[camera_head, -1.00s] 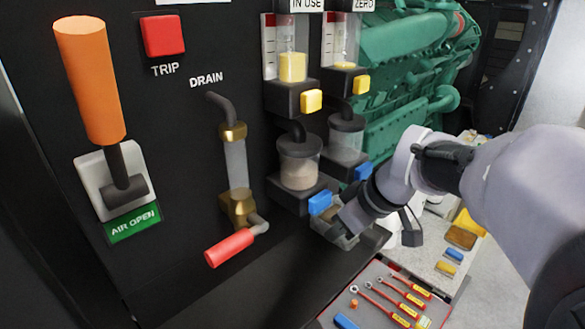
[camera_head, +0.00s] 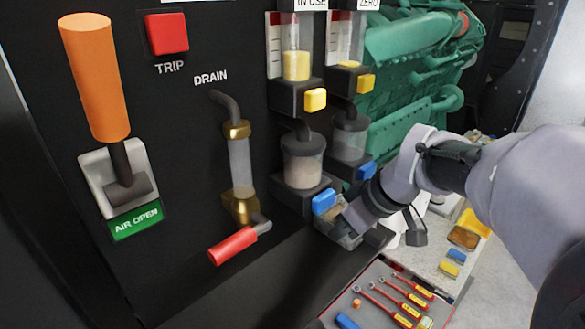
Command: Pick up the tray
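A small grey, see-through tray (camera_head: 326,228) sits low on the black panel, below the blue-tabbed filter bowl on the left. Only part of its rim and front shows. My gripper (camera_head: 347,226) reaches in from the right and overlaps the tray's right side. Its dark fingers point down and left at the tray. The wrist covers much of the fingers, so whether they are open or shut on the tray cannot be seen.
Two filter bowls (camera_head: 302,160) with blue tabs hang just above the tray. A red-handled drain valve (camera_head: 232,246) sticks out to the left. A tool tray (camera_head: 325,318) with red-handled tools lies below. A green engine (camera_head: 415,60) stands behind.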

